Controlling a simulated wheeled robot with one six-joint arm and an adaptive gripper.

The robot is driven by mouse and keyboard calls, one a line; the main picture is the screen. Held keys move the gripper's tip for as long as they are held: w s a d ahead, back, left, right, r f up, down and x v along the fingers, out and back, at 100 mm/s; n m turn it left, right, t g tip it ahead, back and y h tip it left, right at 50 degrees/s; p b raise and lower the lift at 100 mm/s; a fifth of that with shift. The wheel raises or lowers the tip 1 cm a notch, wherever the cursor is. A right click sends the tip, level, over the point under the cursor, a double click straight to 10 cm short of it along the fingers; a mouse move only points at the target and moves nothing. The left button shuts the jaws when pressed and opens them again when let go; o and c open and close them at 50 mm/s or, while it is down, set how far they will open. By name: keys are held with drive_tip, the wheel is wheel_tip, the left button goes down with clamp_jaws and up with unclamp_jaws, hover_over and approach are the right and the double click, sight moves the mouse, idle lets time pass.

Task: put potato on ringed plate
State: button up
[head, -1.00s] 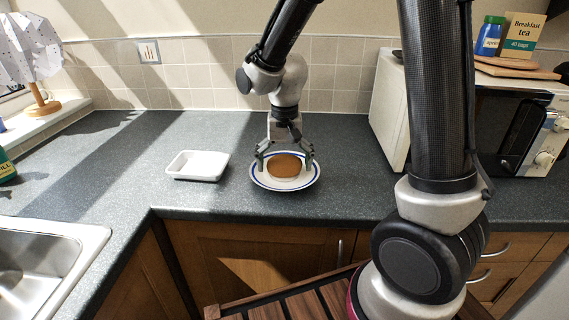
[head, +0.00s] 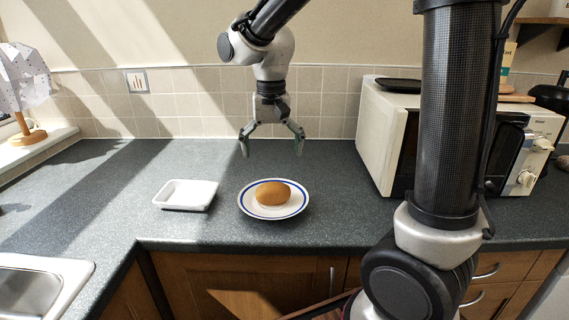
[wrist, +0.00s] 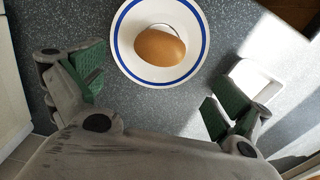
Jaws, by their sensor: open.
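The brown potato (head: 273,193) rests on the white plate with a blue ring (head: 250,206), on the grey counter. In the wrist view the potato (wrist: 160,47) lies inside the ring of the plate (wrist: 128,27), a little off its middle. My gripper (head: 272,150) is open and empty, above and a little behind the plate, clear of the potato. In the wrist view its green-padded fingers (wrist: 160,92) are spread wide with nothing between them.
A white rectangular dish (head: 186,195) sits left of the plate. A microwave (head: 405,140) stands to the right. A sink (head: 40,285) is at the front left. The counter behind the plate is clear up to the tiled wall.

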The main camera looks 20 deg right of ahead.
drive_tip(key=s+d+r+n+t, duration=0.1)
drive_tip(key=s+d+r+t, duration=0.1)
drive_tip(key=s+d, duration=0.5)
drive_tip(key=s+d+r+n+t, duration=0.2)
drive_tip(key=s+d, duration=0.6)
drive_tip(key=s, duration=0.4)
drive_tip(key=shift+r, duration=0.3)
